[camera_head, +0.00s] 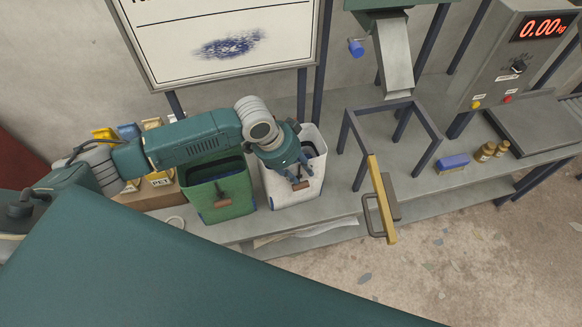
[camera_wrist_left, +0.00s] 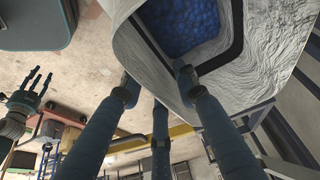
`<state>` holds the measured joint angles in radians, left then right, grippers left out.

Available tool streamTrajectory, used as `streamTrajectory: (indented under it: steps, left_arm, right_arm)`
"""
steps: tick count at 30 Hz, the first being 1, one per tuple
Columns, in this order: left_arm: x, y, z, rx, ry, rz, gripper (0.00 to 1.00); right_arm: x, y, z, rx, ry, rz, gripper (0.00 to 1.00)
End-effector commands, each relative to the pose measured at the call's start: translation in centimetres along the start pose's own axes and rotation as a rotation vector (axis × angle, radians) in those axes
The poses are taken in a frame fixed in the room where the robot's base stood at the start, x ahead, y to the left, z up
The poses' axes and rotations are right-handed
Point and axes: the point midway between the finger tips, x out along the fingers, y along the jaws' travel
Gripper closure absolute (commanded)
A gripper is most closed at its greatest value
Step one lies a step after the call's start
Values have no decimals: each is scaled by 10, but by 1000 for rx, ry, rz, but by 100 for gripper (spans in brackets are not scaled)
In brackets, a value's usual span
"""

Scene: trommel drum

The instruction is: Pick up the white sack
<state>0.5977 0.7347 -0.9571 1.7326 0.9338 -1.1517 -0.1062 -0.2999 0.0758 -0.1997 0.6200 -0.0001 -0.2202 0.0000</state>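The white sack (camera_head: 281,187) stands upright on the grey bench, right of a green sack. It has a dark opening and a small brown tab on its front. In the left wrist view the white sack (camera_wrist_left: 280,30) shows a dark inner frame and blue pellets (camera_wrist_left: 185,22) inside. My left gripper (camera_head: 299,183) is at the sack's front rim, fingers pointing down. In the left wrist view its fingers (camera_wrist_left: 160,85) are spread, with the sack's near wall between them; contact is unclear. My right gripper (camera_wrist_left: 28,95) shows at the left edge of that view, fingers spread and empty.
The green sack (camera_head: 218,205) stands close on the left. A cardboard box (camera_head: 150,195) with several containers sits behind my left arm. A dark stand (camera_head: 388,112) with a yellow bar (camera_head: 381,198) is to the right. A scale (camera_head: 530,125) stands farther right.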

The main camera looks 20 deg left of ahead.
Motion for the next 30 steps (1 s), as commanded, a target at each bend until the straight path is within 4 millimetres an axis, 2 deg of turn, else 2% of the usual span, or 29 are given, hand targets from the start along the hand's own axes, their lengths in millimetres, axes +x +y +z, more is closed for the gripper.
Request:
streamTrajectory:
  steps: [24,29,30]
  left_arm:
    - [4,0,2,0,0,0,70]
    - [4,0,2,0,0,0,100]
    - [4,0,2,0,0,0,100]
  right_arm:
    - [-4,5,1,-3,-1,6,60]
    - [-4,5,0,-3,-1,5,60]
    - [-4,5,0,-3,-1,5,60]
